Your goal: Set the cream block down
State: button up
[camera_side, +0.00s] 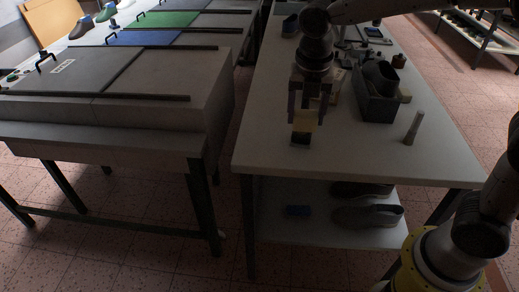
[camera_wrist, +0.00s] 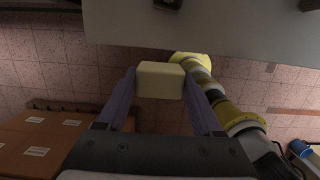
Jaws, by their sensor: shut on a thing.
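The cream block (camera_side: 303,121) is between the fingers of my gripper (camera_side: 307,116) in the side view, over the front left part of the white table (camera_side: 350,160). In the wrist view the block (camera_wrist: 161,80) shows large between the tips of my gripper's two fingers (camera_wrist: 161,92), which press on its sides. A dark patch (camera_side: 301,139) lies just under the block; I cannot tell if it is a shadow or a dark thing. The gap between block and tabletop is hard to judge.
A dark bin (camera_side: 377,108) holding a dark shoe stands right of my gripper, with a grey peg (camera_side: 413,128) in front of it. A shoe (camera_side: 289,25) lies at the back left. The table's front is bare. A grey bench (camera_side: 120,100) stands to the left.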

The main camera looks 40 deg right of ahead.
notch_tip(320, 180, down, 2)
jog(key=shift+w+f, duration=0.1)
jog(key=w+f, duration=0.3)
jog(key=w, duration=0.1)
jog(key=w+a+f, duration=0.1)
jog(key=w+f, duration=0.2)
jog(key=w, duration=0.2)
jog(key=w+f, duration=0.4)
jog(key=shift+w+a, duration=0.25)
jog(key=shift+a, duration=0.15)
jog(key=shift+w+f, duration=0.15)
jog(key=shift+f, duration=1.45)
jog(key=shift+f, duration=0.15)
jog(key=o, duration=1.4)
